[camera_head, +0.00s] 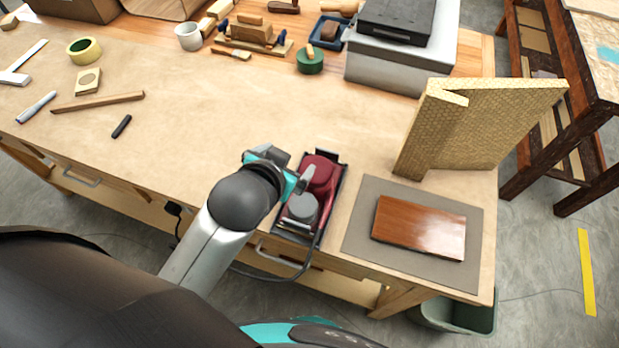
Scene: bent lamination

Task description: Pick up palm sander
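The palm sander (321,173) is dark red with a grey round part at its near end. It sits in a shallow black tray (338,190) at the front edge of the workbench. My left gripper (302,181) comes in from the lower left and is over the left side of the tray, beside the sander. Its wrist and teal band partly cover the tray's left side. From this angle I cannot tell whether its fingers are open or touch the sander. My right gripper is not in view.
Right of the tray, a glossy brown wood panel (420,228) lies on a grey mat (365,247). A tan textured angled board (490,125) stands behind it. The bench's middle is mostly clear.

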